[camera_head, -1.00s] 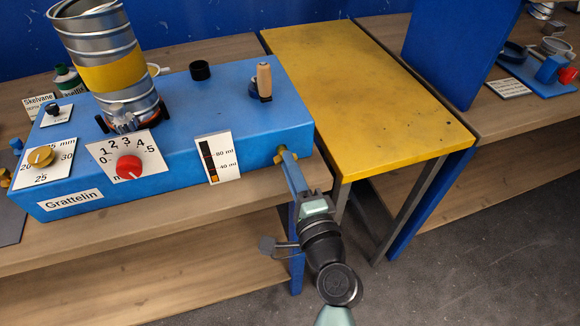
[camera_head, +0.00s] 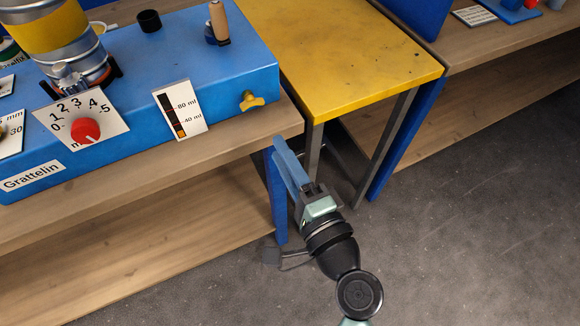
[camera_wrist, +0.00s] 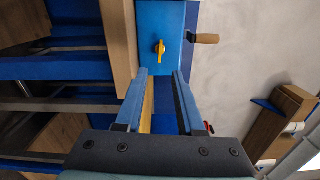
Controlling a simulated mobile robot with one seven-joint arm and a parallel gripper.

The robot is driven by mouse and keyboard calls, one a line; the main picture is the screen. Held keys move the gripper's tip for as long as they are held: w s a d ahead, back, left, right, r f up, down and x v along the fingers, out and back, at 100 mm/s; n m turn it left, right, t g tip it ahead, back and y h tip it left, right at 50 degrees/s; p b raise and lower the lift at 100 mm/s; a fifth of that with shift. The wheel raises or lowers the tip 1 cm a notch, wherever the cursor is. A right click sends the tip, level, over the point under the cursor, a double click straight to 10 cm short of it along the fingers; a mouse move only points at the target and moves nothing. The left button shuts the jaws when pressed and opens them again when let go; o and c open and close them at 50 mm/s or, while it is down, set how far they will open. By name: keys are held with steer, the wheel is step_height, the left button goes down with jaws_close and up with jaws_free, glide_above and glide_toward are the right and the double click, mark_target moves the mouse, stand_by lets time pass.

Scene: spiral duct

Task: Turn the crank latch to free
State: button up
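A crank with an upright wooden handle (camera_head: 219,22) stands on top of the blue box (camera_head: 235,75), near its right end. It also shows in the wrist view, where the wooden handle (camera_wrist: 206,39) points right. In the wrist view the knob (camera_wrist: 159,49) lies ahead, between the lines of my fingers. My gripper (camera_head: 276,146) is open and empty, in front of and below the knob and apart from it. Its two blue fingers (camera_wrist: 160,76) are spread. I cannot tell the latch's inner state.
A metal duct with a yellow band (camera_head: 45,35) stands on the box. The box has a red dial (camera_head: 85,130) and a ml gauge (camera_head: 180,108). A yellow table (camera_head: 340,60) adjoins the wooden bench (camera_head: 150,160). Open floor lies at the right.

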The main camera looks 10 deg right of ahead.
steer(key=v, duration=0.2)
steer(key=shift+s+d, duration=0.15)
steer(key=shift+s, duration=0.1)
stand_by(0.3)
steer(key=w+a+r+n+t+p, duration=0.1)
steer(key=w+r+n+p, duration=0.2)
steer(key=r, duration=0.7)
steer(key=w+a+r+n+t+p, duration=0.15)
steer(key=r+n, duration=0.25)
steer(key=r, duration=0.6)
steer(key=w+a+r+n+t+p, duration=0.1)
steer(key=w+a+r+n+p, duration=0.2)
steer(key=r, duration=0.7)
steer(key=s+r+n+t+h+p, duration=0.2)
steer(key=s+r+t, duration=0.1)
steer(key=r, duration=1.1)
steer(key=s+d+r+n+t+h+p, duration=0.1)
steer(key=s+r+n+t+h, duration=0.2)
steer(key=r, duration=1.1)
steer(key=s, duration=0.3)
steer(key=shift+t+h+p, duration=0.3)
steer(key=shift+t+p, duration=0.05)
steer(key=shift+p, duration=0.05)
